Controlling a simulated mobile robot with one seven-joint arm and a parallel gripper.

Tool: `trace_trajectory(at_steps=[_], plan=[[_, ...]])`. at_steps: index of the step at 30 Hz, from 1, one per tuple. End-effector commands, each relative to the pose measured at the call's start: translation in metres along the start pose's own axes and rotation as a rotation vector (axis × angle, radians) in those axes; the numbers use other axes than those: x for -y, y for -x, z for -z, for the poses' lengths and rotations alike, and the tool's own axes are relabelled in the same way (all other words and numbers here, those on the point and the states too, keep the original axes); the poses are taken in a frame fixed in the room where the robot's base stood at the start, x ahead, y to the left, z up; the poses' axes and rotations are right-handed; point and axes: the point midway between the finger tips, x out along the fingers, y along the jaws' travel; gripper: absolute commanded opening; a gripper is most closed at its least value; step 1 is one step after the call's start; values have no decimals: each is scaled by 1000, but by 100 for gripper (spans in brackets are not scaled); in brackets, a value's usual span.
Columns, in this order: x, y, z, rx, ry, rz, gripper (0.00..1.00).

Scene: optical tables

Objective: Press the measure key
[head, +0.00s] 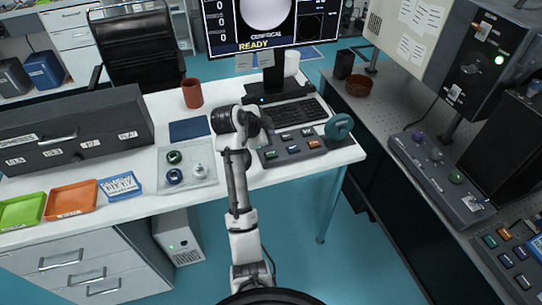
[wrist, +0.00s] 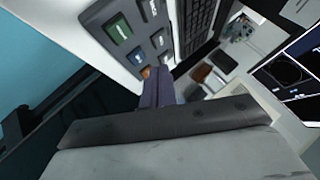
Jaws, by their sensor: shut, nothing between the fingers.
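The key panel (head: 283,157) lies on the white desk in front of the keyboard. It has a green key (wrist: 118,26), a blue key (wrist: 137,55) and an orange key (head: 314,144) along the front, with grey keys behind. The key labels are too small to read, so I cannot tell which is the measure key. My gripper (head: 268,133) is shut and empty over the left part of the panel in the head view. In the wrist view its fingers (wrist: 158,84) partly cover the orange key. I cannot tell whether they touch anything.
A teal handwheel (head: 340,127) stands right of the panel. The keyboard (head: 298,112) and monitor (head: 265,22) are behind it. A tray with knobs (head: 202,180) lies to the left. A reddish mug (head: 192,93) and a blue mat (head: 189,129) are at the back left.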

Motion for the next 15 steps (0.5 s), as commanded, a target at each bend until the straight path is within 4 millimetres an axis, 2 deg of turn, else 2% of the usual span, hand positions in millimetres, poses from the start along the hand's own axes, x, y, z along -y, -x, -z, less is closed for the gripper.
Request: trace_trajectory(at_steps=[1,6,15], plan=[[-7,-9,-7,0,1,-1,0],[-20,-27,-20,0,0,-2,0],[-31,-43,-31,0,0,0,0]])
